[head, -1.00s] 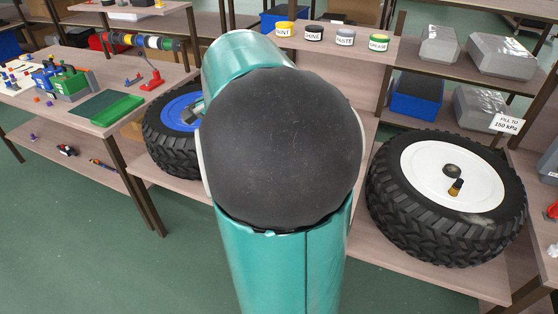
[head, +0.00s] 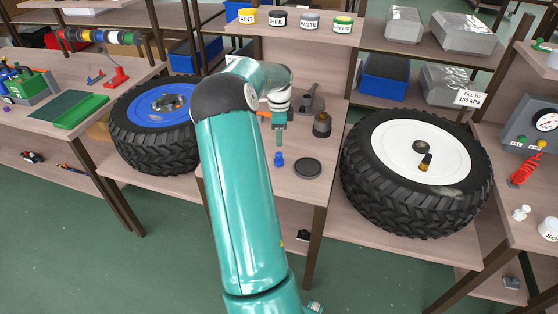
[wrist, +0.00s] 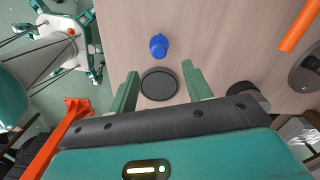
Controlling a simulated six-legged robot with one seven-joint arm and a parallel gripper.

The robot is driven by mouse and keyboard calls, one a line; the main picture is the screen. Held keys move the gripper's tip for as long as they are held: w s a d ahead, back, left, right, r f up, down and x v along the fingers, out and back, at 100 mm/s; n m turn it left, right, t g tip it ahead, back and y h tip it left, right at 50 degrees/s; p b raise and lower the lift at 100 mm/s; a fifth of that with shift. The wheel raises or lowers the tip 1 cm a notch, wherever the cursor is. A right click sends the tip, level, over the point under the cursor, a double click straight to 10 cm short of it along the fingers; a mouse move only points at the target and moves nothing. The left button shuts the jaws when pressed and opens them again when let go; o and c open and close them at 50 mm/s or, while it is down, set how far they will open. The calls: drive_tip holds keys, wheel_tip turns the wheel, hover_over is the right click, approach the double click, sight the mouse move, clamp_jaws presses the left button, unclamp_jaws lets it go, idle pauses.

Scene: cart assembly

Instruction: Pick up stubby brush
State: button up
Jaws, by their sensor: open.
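A short piece with a dark end and a tan end (head: 425,162), which looks like the stubby brush, lies on the white hub of the right wheel (head: 460,205). I cannot be sure that it is the brush. My gripper (head: 279,140) points down over the middle shelf, well left of that wheel. In the wrist view my gripper (wrist: 160,82) is open and empty, with its green fingers apart above a black disc (wrist: 159,85). The likely brush is not visible in the wrist view.
A small blue piece (head: 279,158) lies beside the black disc. A dark cylinder with a brown top (head: 322,125) and a grey tool (head: 308,100) stand nearby.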

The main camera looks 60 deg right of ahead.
sight(279, 153)
wheel_tip(279, 153, down, 10)
drive_tip(key=shift+a+r, duration=0.1)
drive_tip(key=shift+r, duration=0.1)
drive_tip(key=c, duration=1.1)
